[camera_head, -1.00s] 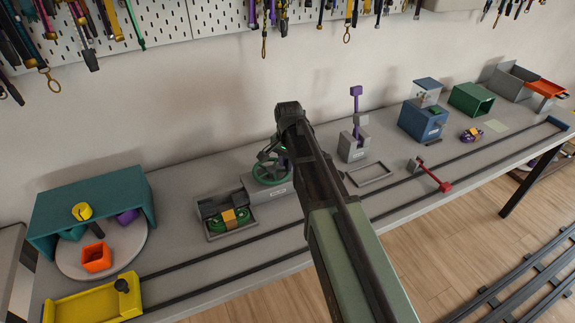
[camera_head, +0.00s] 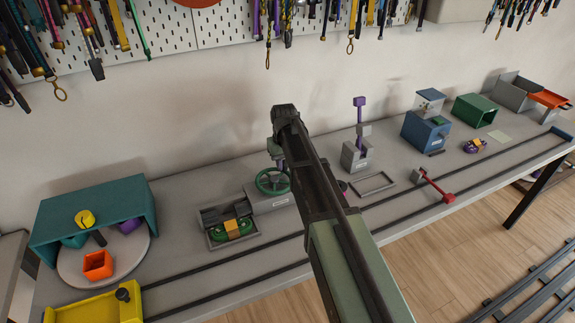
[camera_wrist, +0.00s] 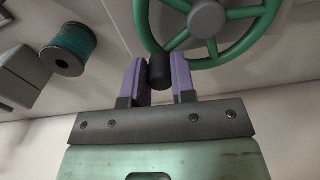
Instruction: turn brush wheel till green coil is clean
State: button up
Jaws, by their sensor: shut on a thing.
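In the head view, my arm hides most of my gripper. The green coil (camera_head: 217,235) with an orange band lies in a grey tray (camera_head: 210,246) left of the wheel block. Whether it is clean is too small to tell.
A teal spool (camera_wrist: 71,47) shows in the wrist view. A teal shelter (camera_head: 95,212) over a round plate and a yellow tray (camera_head: 75,308) stand at left. A grey stand with a purple lever (camera_head: 360,110), an empty frame (camera_head: 373,184) and a red lever (camera_head: 435,187) are at right.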

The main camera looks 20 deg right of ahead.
jog(key=n, duration=0.2)
jog(key=w+a+n, duration=0.1)
jog(key=a+n, duration=0.1)
jog(key=n, duration=0.1)
jog(key=shift+w+n, duration=0.3)
jog(key=shift+w, duration=0.05)
jog(key=n, duration=0.1)
jog(key=a+n, duration=0.1)
jog(key=n, duration=0.1)
jog(key=shift+w+a, duration=0.2)
jog(key=shift+a, duration=0.1)
jog(key=shift+a+n, duration=0.3)
jog(key=shift+n, duration=0.4)
jog(key=shift+a+n, duration=0.25)
jog(key=shift+n, duration=0.45)
jog(key=o, duration=0.9)
jog(key=shift+r, duration=0.1)
